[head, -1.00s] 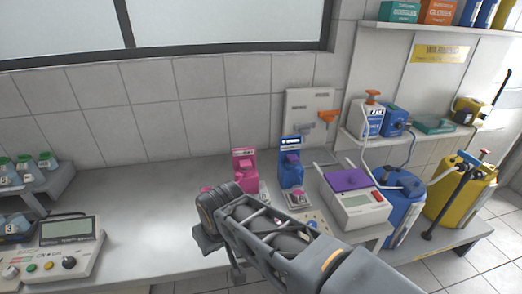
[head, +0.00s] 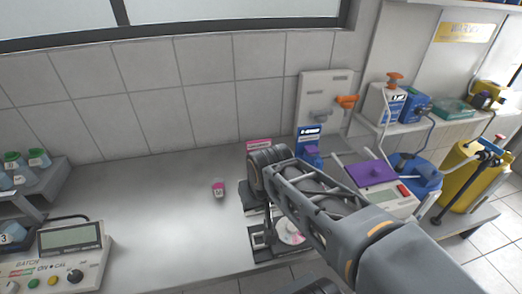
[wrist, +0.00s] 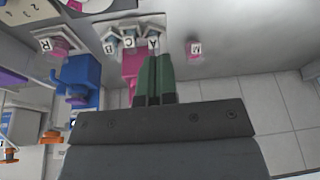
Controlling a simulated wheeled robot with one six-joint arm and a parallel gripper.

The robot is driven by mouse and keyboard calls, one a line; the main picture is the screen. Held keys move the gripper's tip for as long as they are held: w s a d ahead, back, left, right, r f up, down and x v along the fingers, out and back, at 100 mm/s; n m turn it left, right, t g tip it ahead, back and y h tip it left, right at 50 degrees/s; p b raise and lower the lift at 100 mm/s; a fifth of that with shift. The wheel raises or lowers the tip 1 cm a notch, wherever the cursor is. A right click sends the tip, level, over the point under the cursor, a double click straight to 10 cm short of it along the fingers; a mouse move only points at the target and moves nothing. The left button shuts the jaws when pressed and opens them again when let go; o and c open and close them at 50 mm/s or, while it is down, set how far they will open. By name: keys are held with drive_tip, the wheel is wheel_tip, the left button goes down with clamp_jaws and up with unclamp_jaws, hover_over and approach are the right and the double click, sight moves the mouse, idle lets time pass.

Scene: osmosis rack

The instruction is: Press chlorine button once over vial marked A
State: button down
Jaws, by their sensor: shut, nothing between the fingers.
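In the wrist view, a vial marked A (wrist: 152,43) stands just beyond my gripper (wrist: 156,62), whose fingers are shut and empty. Whether the fingertips touch it is unclear. A pink dispenser (wrist: 131,65) is beside the fingers, partly hidden by them. A blue dispenser (wrist: 82,76) stands further left. In the head view, my arm hides most of the pink dispenser, leaving its pink sign (head: 258,146); the blue dispenser (head: 313,154) shows past the arm. I cannot read which button is chlorine.
Vials marked B (wrist: 110,42) and C (wrist: 129,40) stand close to A. A vial marked R (wrist: 54,45) stands left, and M (wrist: 194,53) stands apart right. A meter (head: 65,245) is at the bench's left; the bench between is mostly clear.

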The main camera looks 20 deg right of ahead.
drive_tip(key=w+d+r+m+g+p, duration=0.1)
drive_tip(key=w+d+r+m+p, duration=0.2)
drive_tip(key=w+m, duration=0.6)
drive_tip(key=w+d+r+m+g+p, duration=0.2)
drive_tip(key=w+d+r+m, duration=0.5)
drive_tip(key=w+m, duration=0.3)
drive_tip(key=shift+w+d+r+g+p, duration=0.15)
drive_tip(key=shift+w+r+g+p, duration=0.2)
drive_tip(key=shift+w+r, duration=0.45)
drive_tip(key=shift+w+f, duration=0.2)
drive_tip(key=shift+f, duration=0.1)
wheel_tip(320, 180, down, 14)
drive_tip(key=shift+r+p, duration=0.15)
drive_tip(key=shift+p, duration=0.9)
